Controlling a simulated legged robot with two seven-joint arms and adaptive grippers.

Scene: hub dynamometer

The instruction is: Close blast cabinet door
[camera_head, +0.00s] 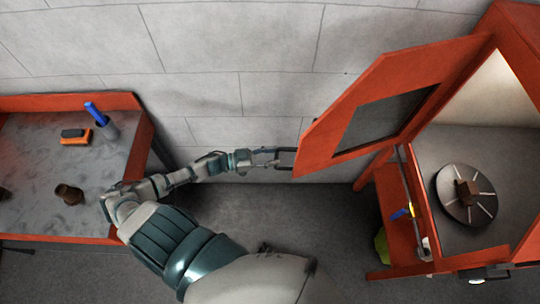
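The blast cabinet (516,50) is orange and stands at the right. Its door (325,135), orange with a dark window (385,118), is swung wide open to the left. A dark bracket-shaped handle (287,150) sits on the door's free edge. My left gripper (275,157) is at that handle, its two thin fingers apart with a visible gap. Whether the fingers touch the handle is too small to tell. Inside the lit cabinet is a dark round disc (467,194) with a brown block at its centre. My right gripper is not in view.
An orange-edged workbench (30,150) at the left holds an orange-and-black item (75,136), a blue-handled tool in a grey cup (107,127) and a brown cylindrical part (69,194). A pale block wall (200,50) stands behind. Grey floor (335,215) is clear between bench and cabinet.

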